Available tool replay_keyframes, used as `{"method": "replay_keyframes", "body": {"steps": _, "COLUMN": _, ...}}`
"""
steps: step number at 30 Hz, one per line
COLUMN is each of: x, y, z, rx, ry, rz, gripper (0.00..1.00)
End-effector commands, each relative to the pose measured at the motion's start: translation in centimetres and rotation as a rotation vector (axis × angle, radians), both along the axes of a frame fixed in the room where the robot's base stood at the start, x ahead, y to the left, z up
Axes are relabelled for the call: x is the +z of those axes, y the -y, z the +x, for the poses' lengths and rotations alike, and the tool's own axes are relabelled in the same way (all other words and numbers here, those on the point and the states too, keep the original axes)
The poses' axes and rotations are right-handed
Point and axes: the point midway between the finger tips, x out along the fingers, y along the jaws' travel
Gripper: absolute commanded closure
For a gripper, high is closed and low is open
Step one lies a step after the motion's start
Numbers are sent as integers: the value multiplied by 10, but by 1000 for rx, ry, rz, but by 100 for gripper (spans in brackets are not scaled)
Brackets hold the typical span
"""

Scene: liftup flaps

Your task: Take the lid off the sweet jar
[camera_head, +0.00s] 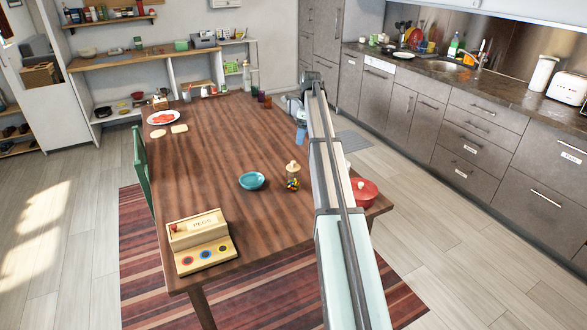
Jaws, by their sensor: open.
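The sweet jar (292,184) is a small clear jar with multicoloured sweets in its lower part. It stands upright on the right half of the wooden table, just left of my arm. Its pale wooden lid (293,168) with a round knob sits on top of the jar. My arm crosses the picture from the bottom right up to the far end of the table. I cannot make out my gripper's fingers; my own arm links hide that part. Nothing is seen touching the lid.
A blue bowl (252,181) stands left of the jar. A red lidded pot (365,191) is right of my arm. A wooden peg box (199,240) is at the front left. A plate (163,117) and small dark cups (265,98) are farther back. The table's middle is clear.

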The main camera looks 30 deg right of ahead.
Motion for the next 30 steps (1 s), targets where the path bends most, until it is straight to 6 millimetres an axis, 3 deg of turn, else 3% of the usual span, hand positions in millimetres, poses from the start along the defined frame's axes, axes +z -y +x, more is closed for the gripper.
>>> {"method": "replay_keyframes", "body": {"steps": 1, "x": 7, "y": -19, "z": -6, "rx": -16, "ry": -29, "rz": -18, "gripper": 11}}
{"method": "replay_keyframes", "body": {"steps": 4, "x": 16, "y": -39, "z": -13, "rx": -51, "ry": -73, "rz": -46, "gripper": 11}}
{"method": "replay_keyframes", "body": {"steps": 11, "x": 20, "y": -55, "z": -19, "rx": -84, "ry": -110, "rz": -73, "gripper": 11}}
{"method": "replay_keyframes", "body": {"steps": 30, "x": -62, "y": -54, "z": -19, "rx": -83, "ry": -109, "rz": -70, "gripper": 11}}
